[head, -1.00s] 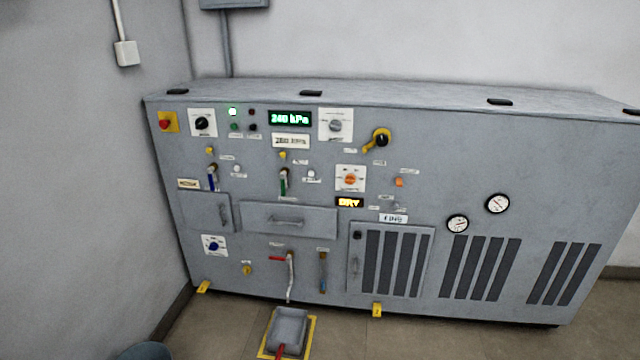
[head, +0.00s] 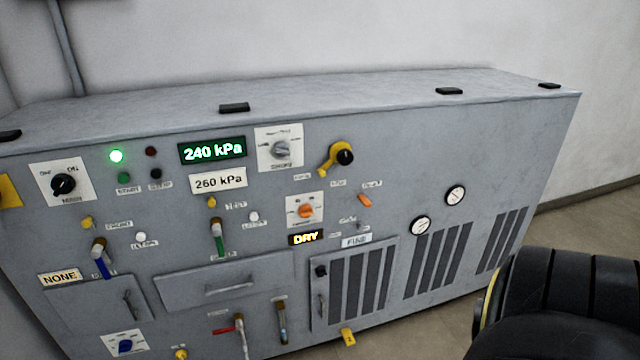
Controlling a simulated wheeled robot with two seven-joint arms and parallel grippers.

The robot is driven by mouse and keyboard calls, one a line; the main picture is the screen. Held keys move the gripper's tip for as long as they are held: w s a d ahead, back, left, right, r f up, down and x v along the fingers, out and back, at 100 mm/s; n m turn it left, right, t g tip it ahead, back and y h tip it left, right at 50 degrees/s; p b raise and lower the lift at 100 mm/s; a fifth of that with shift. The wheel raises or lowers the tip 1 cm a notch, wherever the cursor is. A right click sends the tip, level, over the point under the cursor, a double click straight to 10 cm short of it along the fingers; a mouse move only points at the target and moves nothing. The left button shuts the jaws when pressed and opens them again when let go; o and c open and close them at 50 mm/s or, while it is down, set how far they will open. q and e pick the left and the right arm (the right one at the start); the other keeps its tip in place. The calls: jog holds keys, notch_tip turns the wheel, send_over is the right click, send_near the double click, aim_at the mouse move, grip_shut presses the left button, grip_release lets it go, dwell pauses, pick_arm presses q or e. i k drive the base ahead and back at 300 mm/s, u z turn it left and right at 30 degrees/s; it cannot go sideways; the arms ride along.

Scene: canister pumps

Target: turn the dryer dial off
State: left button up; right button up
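A grey machine cabinet (head: 400,140) fills the middle of the head view. On its front, an orange dial (head: 305,211) sits on a white plate with small markings I cannot read clearly. Below it a lit display (head: 306,238) reads DRY in amber. The dial's exact pointing is too small to tell. Neither of my grippers shows. A black rounded part of my own body, probably an arm link, is at the lower right, apart from the dial.
Near the dial are a grey selector (head: 281,150), a yellow lever with a black knob (head: 338,157) and a small orange switch (head: 364,200). A green display (head: 212,150) reads 240 kPa. A drawer (head: 225,285) and vent door (head: 355,285) are below. Open floor shows at right.

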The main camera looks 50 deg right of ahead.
aim_at(305, 211)
jog(key=z, duration=0.9)
jog(key=i, duration=0.85)
jog(key=z, duration=0.85)
